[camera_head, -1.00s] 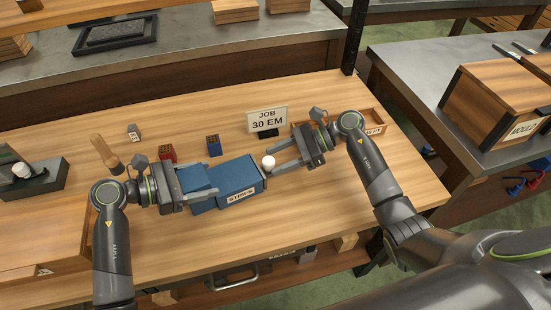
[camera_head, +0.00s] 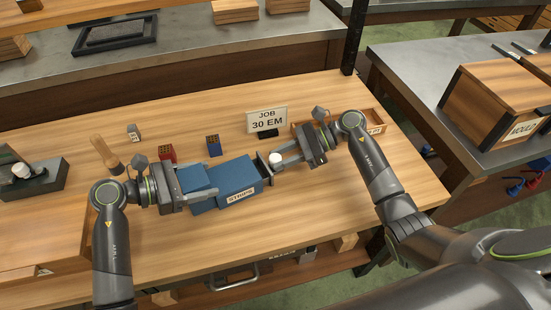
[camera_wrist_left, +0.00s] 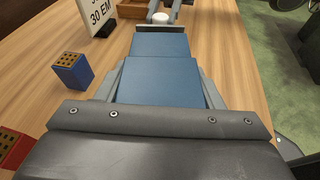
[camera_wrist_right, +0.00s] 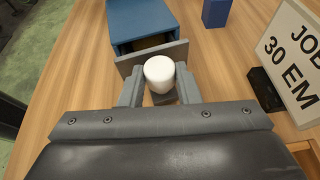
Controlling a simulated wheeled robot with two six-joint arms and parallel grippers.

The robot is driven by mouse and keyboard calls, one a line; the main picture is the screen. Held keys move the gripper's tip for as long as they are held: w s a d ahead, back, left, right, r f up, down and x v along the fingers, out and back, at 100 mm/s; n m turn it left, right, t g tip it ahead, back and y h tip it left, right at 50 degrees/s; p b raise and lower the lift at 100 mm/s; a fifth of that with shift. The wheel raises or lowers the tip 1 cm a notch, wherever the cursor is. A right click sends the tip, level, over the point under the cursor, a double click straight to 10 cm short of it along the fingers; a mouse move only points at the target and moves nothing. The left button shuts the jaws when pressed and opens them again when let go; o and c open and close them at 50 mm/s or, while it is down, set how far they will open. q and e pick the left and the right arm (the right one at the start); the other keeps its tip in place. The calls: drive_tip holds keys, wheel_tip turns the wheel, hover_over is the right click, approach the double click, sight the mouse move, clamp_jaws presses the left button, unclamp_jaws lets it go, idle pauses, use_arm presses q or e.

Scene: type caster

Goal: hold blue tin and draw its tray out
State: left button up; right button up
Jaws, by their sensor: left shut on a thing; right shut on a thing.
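The blue tin (camera_head: 236,176) lies on the wooden bench with a label on its front side. My left gripper (camera_head: 202,188) is shut on its left part; the fingers lie along both sides in the left wrist view (camera_wrist_left: 163,82). The tray's grey front plate (camera_wrist_right: 152,57) stands a little out from the tin's right end, and a strip of the tray's inside shows in the right wrist view. The white knob (camera_wrist_right: 159,73) on this plate is between the fingers of my right gripper (camera_head: 275,163), which is shut on it.
The JOB 30 EM sign (camera_head: 267,121) stands behind the tin. A blue block (camera_head: 214,145) and a red block (camera_head: 167,153) with holes stand behind my left gripper. A wooden tray (camera_head: 372,122) lies behind my right gripper. The bench in front of the tin is clear.

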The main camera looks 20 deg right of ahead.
drive_tip(key=d, duration=0.3)
drive_tip(key=w+d, duration=0.1)
drive_tip(key=d, duration=0.2)
drive_tip(key=shift+w+d, duration=0.2)
drive_tip(key=shift+d, duration=0.2)
drive_tip(key=o, duration=0.9)
drive_tip(key=v, duration=1.2)
